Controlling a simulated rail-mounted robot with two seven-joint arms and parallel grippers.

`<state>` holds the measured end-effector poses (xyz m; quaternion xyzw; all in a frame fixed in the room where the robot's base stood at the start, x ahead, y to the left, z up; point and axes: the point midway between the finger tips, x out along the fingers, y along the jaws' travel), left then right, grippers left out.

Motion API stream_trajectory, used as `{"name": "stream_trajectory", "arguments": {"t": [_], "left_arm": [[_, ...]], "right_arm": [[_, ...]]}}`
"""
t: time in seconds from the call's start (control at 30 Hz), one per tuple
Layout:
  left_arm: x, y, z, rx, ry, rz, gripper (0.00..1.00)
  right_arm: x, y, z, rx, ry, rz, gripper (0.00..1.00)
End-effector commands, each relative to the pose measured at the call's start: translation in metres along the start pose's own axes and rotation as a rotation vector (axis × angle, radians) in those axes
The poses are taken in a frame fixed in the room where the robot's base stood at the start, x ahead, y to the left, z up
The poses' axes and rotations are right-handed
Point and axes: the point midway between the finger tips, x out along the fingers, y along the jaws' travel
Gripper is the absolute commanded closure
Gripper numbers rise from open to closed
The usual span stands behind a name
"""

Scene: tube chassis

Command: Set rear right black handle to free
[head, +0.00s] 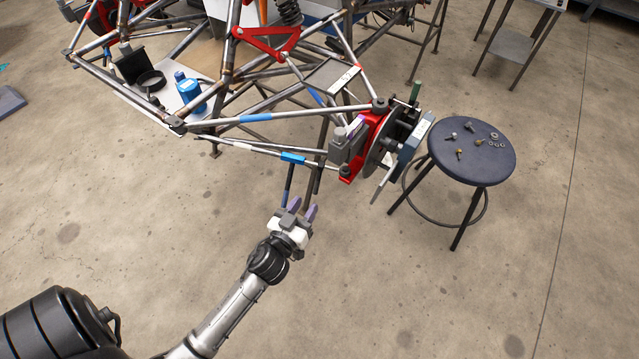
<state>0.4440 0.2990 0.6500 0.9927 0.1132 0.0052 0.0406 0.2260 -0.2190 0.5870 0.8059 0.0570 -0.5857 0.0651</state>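The tube chassis (265,117) stands at the top, with a red upright (366,150) and a brake disc (383,150) at its right corner. Black parts (400,110) and a dark green grip (415,92) are beside the disc. A grey lever (383,184) sticks out low in front of it. I cannot tell which part is the rear right black handle. My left gripper (301,208) has purple fingertips held apart with nothing between them. It is below and left of the red upright, clear of it. My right gripper is not in view.
A round dark stool (472,150) with several small metal parts on it stands right of the disc. A blue bottle (188,93) sits inside the frame. A metal cart (512,45) is at the back right. The floor in front is free.

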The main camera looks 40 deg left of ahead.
Motion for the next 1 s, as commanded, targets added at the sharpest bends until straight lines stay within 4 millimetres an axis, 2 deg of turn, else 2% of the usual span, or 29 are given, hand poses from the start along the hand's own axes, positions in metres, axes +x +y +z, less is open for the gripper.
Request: {"name": "stream_trajectory", "arguments": {"t": [0.03, 0.2, 0.43, 0.63, 1.0], "left_arm": [[0.011, 0.0, 0.001, 0.003, 0.003, 0.002, 0.61], [0.041, 0.0, 0.002, 0.003, 0.002, 0.001, 0.61], [0.071, 0.0, 0.001, 0.001, 0.001, 0.001, 0.61], [0.083, 0.0, 0.001, 0.002, -0.001, 0.0, 0.61], [0.086, 0.0, 0.0, 0.001, -0.002, -0.001, 0.61]], "right_arm": [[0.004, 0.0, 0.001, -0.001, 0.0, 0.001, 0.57], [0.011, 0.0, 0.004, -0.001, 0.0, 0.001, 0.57], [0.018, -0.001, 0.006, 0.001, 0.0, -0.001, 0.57], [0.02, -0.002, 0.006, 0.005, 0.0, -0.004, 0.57], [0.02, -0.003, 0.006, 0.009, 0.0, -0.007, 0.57]]}}
